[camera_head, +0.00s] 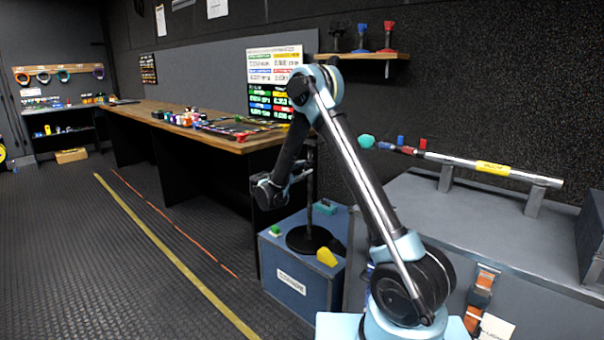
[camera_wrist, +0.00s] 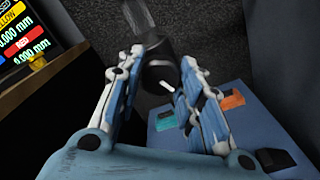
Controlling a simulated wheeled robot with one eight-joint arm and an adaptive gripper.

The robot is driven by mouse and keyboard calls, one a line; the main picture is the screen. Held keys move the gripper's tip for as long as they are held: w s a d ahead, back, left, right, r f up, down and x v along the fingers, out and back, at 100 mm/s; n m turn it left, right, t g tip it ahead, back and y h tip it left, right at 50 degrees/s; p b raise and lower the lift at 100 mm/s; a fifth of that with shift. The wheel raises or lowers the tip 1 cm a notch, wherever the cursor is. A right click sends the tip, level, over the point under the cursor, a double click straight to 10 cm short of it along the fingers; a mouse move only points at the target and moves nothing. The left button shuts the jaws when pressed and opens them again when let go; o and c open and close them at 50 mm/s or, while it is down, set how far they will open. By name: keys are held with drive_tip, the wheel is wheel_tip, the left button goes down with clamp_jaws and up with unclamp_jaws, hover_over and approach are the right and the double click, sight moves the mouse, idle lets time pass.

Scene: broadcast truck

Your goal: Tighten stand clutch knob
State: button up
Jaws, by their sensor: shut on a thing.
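A black stand rises from a round black base (camera_head: 308,239), and its thin pole (camera_head: 310,190) is upright. My gripper (camera_head: 306,174) is beside the upper part of the pole, where the knob is too small to make out in the head view. In the wrist view, my gripper (camera_wrist: 163,58) has its two fingers on either side of the dark clutch knob (camera_wrist: 160,75), which has a white mark. The fingers are shut on the knob. The knob's sides are partly hidden by the fingers.
The stand is on a blue case (camera_head: 285,283) bearing small green, teal and yellow items. A long wooden workbench (camera_head: 180,127) is at left, close to my gripper. A grey case (camera_head: 420,225) with a rod (camera_head: 515,173) on supports is at right. The floor (camera_head: 80,260) at left is clear.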

drive_tip(key=m, duration=0.5)
drive_tip(key=shift+f+m, duration=0.1)
drive_tip(key=shift+m, duration=0.3)
drive_tip(key=m, duration=1)
drive_tip(key=shift+m, duration=0.4)
drive_tip(key=m, duration=0.5)
drive_tip(key=shift+m, duration=0.4)
drive_tip(key=o, duration=1.1)
drive_tip(key=shift+c, duration=0.2)
drive_tip(key=shift+a, duration=0.1)
